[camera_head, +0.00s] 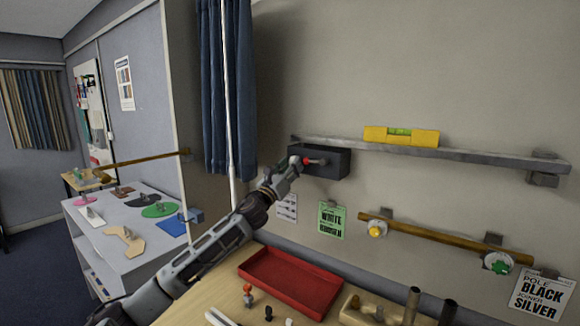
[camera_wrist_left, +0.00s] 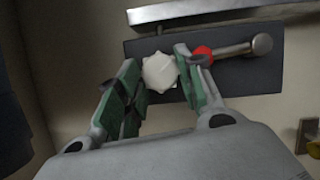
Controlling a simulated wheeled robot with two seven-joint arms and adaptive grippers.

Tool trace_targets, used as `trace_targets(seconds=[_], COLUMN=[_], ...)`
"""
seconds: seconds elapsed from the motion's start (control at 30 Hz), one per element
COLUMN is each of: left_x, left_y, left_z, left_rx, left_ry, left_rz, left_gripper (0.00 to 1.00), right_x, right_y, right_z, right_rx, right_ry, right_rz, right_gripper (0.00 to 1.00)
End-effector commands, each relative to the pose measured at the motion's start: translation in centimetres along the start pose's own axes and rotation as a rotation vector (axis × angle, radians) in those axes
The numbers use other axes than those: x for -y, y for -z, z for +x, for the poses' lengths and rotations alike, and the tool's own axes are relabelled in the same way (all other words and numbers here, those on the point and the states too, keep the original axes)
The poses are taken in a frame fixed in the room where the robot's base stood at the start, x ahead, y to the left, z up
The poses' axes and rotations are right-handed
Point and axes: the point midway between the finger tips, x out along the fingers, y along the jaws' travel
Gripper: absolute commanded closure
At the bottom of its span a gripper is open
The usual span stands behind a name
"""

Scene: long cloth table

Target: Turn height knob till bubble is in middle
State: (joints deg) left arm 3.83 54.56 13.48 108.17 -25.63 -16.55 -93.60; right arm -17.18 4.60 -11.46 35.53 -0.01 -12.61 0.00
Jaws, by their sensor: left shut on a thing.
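A yellow spirit level (camera_head: 400,135) with a green vial sits on a long grey bar (camera_head: 480,155) on the wall. The bubble is too small to place surely in the vial. A dark box (camera_head: 332,163) is under the bar's left end. In the left wrist view, a pale faceted knob (camera_wrist_left: 159,72) stands out from the box (camera_wrist_left: 262,75). My left gripper (camera_head: 292,166) is at the box's left front. Its green-padded fingers, also in the wrist view (camera_wrist_left: 163,85), are shut on the knob. A red-tipped metal lever (camera_wrist_left: 235,50) is just right of the fingers. My right gripper is out of view.
A brass pole (camera_head: 440,240) hangs below the bar, with a green card (camera_head: 332,220) to its left. A red tray (camera_head: 290,283) and small parts lie on the table below. A dark blue curtain (camera_head: 228,90) hangs left of the box.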

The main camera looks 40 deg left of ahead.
Motion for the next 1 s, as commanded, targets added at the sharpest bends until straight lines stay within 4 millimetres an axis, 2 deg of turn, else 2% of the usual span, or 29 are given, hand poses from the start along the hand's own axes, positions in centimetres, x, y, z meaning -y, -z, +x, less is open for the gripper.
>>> trace_targets(seconds=[0.33, 0.87, 0.9, 1.0], left_x=[0.2, 0.2, 0.2, 0.2], left_y=[-0.1, 0.0, 0.0, 0.0], left_z=[0.1, 0.0, 0.0, 0.0], left_rx=[-0.001, -0.001, -0.001, -0.001], left_ry=[-0.074, -0.088, -0.088, -0.087], left_rz=[-0.179, -0.211, -0.211, -0.211], left_gripper=[0.87, 0.87, 0.61, 0.48], right_x=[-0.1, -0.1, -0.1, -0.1], right_y=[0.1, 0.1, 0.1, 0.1], right_z=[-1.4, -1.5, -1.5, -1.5], right_rx=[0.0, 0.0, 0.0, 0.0], right_ry=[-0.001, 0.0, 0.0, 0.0], right_rz=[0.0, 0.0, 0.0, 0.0], right_gripper=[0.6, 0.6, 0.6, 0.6])
